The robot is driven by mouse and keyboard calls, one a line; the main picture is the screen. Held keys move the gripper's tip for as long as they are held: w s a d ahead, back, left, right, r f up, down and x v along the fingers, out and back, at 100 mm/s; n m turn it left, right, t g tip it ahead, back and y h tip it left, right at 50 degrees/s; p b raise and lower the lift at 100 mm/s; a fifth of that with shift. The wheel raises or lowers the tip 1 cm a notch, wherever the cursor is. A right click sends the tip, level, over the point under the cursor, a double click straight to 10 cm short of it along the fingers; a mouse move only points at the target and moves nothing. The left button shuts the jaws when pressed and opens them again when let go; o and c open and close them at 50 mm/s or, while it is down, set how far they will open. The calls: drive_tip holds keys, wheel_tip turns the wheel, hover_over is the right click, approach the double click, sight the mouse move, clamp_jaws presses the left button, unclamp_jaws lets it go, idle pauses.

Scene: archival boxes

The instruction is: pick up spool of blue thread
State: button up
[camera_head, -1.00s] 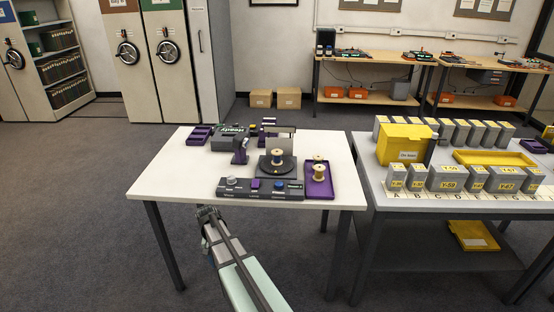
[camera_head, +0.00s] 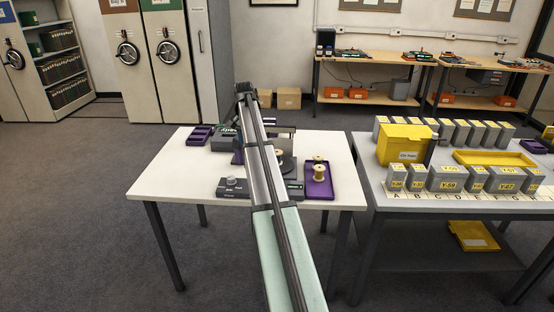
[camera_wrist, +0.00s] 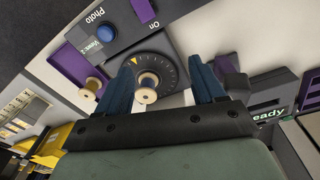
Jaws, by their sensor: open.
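A wooden spool (camera_wrist: 148,84) stands on the round dark turntable (camera_wrist: 168,66) in the wrist view. Its top flange is pale and its thread looks dark or bluish, but the colour is hard to tell. In the head view my arm partly covers this turntable. My gripper (camera_wrist: 162,62) is open, and its two blue fingers frame the turntable spool in the picture with no visible contact. In the head view my gripper (camera_head: 246,91) is raised above the far side of the white table. More spools (camera_head: 319,172) with pale flanges stand in the purple tray (camera_head: 328,192) right of the turntable.
A grey control panel (camera_head: 234,187) with knobs and buttons lies along the white table's (camera_head: 178,185) front. A grey device with a lit sign (camera_wrist: 262,115) is beside the turntable. Another purple tray (camera_head: 200,135) is at the back left. A second table with grey boxes (camera_head: 447,178) stands right.

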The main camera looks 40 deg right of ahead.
wheel_tip(320, 180, up, 2)
drive_tip(key=m, duration=0.1)
hover_over(277, 152)
drive_tip(key=w, duration=0.1)
drive_tip(key=shift+y, duration=0.4)
wheel_tip(277, 152, down, 8)
drive_tip(key=shift+s+d+f, duration=0.1)
drive_tip(key=shift+d+f, duration=0.05)
drive_tip(key=shift+f, duration=0.1)
drive_tip(key=shift+s+f, duration=0.15)
drive_tip(key=shift+f, duration=1.15)
drive_tip(key=shift+s+f, duration=0.1)
drive_tip(key=shift+f, duration=1.2)
drive_tip(key=c, duration=0.9)
drive_tip(key=shift+r, duration=0.1)
drive_tip(key=shift+c, duration=0.2)
